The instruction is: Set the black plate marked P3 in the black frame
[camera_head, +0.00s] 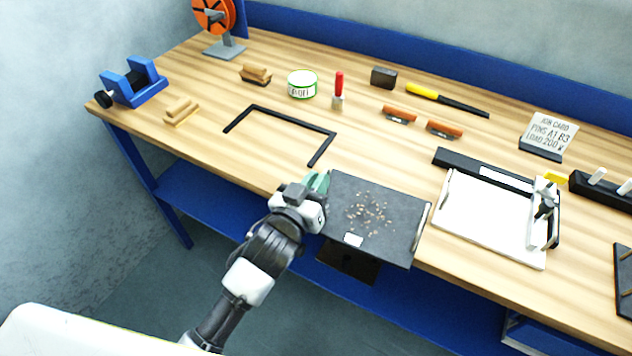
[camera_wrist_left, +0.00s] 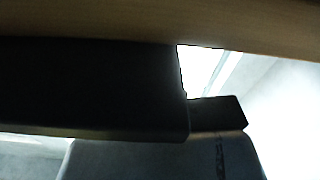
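The black plate (camera_head: 387,195), dotted with brown crumbs and bearing a small white label too small to read, lies at the bench's front edge and overhangs it. A pale handle runs along its right side. The black frame (camera_head: 295,121), an open thin outline, lies on the bench to the upper left, empty. My left gripper (camera_head: 319,183), with greenish fingertips, is at the plate's left edge. The fingers overlap that edge; whether they are closed on it is hidden. The left wrist view is dark, with a black slab (camera_wrist_left: 90,90) close up. My right gripper is not in view.
A white plate with handles (camera_head: 485,218) lies to the right, below a black bar (camera_head: 455,159). Behind are a white tin (camera_head: 302,84), a red-handled tool (camera_head: 339,88) and wooden blocks (camera_head: 181,111). Bare wood lies between the black plate and frame.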

